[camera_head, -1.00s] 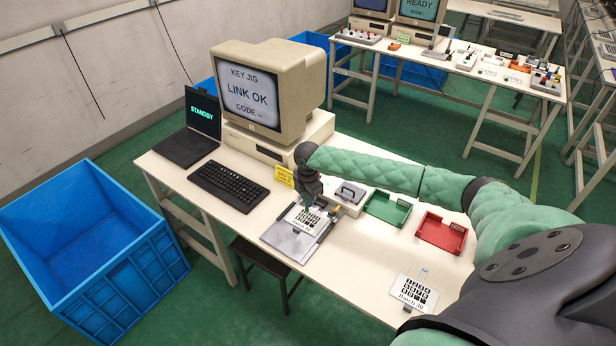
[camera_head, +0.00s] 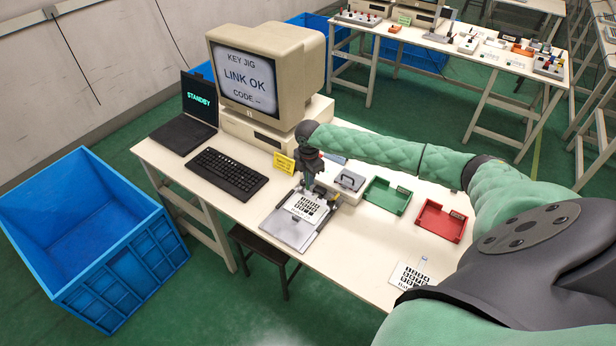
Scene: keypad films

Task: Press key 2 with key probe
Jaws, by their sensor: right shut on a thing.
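A white keypad film (camera_head: 307,207) with black keys lies on the grey plate of the jig (camera_head: 283,232) on the bench. Its key numbers are too small to read. My right gripper (camera_head: 309,178) is over the far part of the film, pointing down, and is shut on a thin item, apparently the key probe. The probe is mostly hidden by the gripper, and I cannot tell whether its tip touches the film. The monitor (camera_head: 247,78) reads "KEY JIG, LINK OK, CODE" with dashes after it. My left gripper is not in view.
A grey-topped box with a handle (camera_head: 347,182), a green tray (camera_head: 387,196) and a red tray (camera_head: 441,222) stand right of the jig. Another film (camera_head: 411,276) lies at the near right. A keyboard (camera_head: 228,173), a laptop (camera_head: 186,134) and a yellow sign (camera_head: 284,163) are left.

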